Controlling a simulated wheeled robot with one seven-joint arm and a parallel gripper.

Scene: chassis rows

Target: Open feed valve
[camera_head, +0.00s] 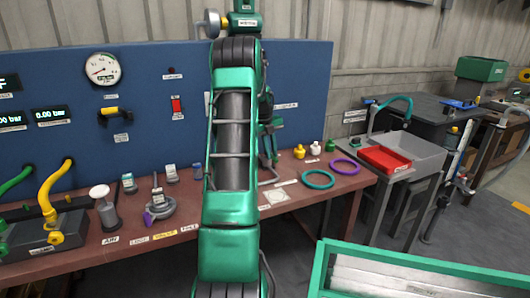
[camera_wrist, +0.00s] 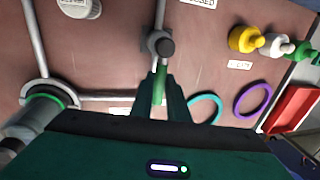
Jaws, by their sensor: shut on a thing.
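In the wrist view, a grey pipe runs to a small valve body with a dark round knob (camera_wrist: 165,47). A green lever handle (camera_wrist: 159,86) extends from it towards me. My gripper (camera_wrist: 164,88) is shut on this lever, one dark green finger on each side. A label that seems to end in "CLOSED" (camera_wrist: 198,3) lies beyond the valve, to its right. In the head view my arm covers the middle of the panel and bench, and I cannot make out the valve or fingertips clearly.
The blue panel (camera_head: 320,70) stands behind the brown bench (camera_head: 330,200). A teal ring (camera_head: 317,188) and a purple ring (camera_head: 345,179) lie on the bench right of my arm. A red tray (camera_head: 384,158) sits farther right. A green-framed case (camera_head: 400,262) stands in front right.

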